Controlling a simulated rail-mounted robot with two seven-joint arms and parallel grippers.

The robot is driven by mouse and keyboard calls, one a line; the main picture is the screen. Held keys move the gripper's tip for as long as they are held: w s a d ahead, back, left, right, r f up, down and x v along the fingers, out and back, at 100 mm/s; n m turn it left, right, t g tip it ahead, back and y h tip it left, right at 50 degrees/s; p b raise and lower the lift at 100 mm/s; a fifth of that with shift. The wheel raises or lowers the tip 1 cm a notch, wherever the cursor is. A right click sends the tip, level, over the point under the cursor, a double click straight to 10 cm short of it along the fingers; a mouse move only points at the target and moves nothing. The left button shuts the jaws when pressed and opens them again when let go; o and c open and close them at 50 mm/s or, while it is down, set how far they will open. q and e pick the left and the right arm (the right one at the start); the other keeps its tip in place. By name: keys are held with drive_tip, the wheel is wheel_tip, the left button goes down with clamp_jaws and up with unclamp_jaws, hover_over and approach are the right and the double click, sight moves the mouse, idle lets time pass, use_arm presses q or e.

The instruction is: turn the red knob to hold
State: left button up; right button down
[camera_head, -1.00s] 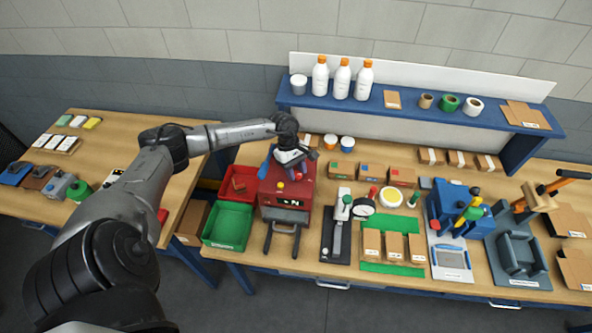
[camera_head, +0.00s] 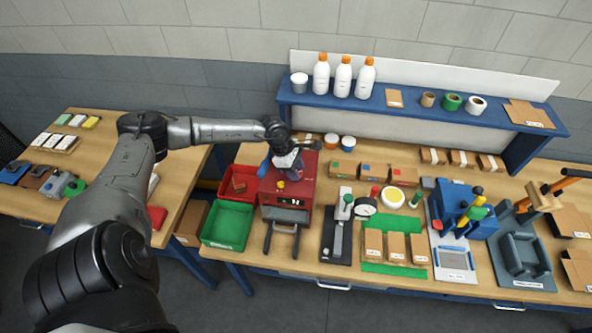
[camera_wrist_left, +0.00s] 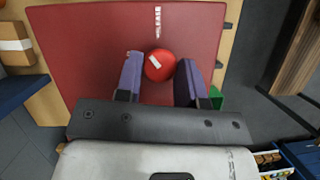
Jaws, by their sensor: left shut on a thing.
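The red stacker machine (camera_head: 302,191) stands on the main bench, left of its middle. In the left wrist view its red top plate (camera_wrist_left: 85,50) fills much of the picture. The round red knob (camera_wrist_left: 159,65) sits on it with a slanted white mark. White lettering ending in "EASE" (camera_wrist_left: 158,20) is beyond the knob. My left gripper (camera_wrist_left: 160,74) is shut on the knob, one purple finger on each side. In the head view the left gripper (camera_head: 284,164) comes down onto the machine and hides the knob. No hold label is readable. My right gripper is not in view.
A green bin (camera_head: 228,224) and a red bin (camera_head: 238,183) stand left of the machine. A black lever-type tool (camera_head: 338,225) stands close on its right. A blue shelf (camera_head: 420,112) with bottles and tape rolls runs behind.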

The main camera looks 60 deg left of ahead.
use_arm(q)
drive_tip(key=n, duration=0.3)
drive_tip(key=shift+s+d+t+y, duration=0.1)
drive_tip(key=shift+t+y, duration=0.3)
drive_tip(key=n+y, duration=0.1)
drive_tip(key=n, duration=0.1)
drive_tip(key=shift+d+n+t+b, duration=0.1)
drive_tip(key=shift+n+t+b, duration=0.2)
drive_tip(key=shift+b, duration=0.05)
drive_tip(key=n+y+b, duration=0.1)
drive_tip(key=n, duration=0.2)
drive_tip(key=shift+d, duration=0.1)
drive_tip(key=shift+n+y+b, duration=0.5)
drive_tip(key=shift+n+b, duration=0.45)
drive_tip(key=shift+n, duration=0.15)
drive_tip(key=o, duration=0.9)
drive_tip(key=shift+r, duration=0.1)
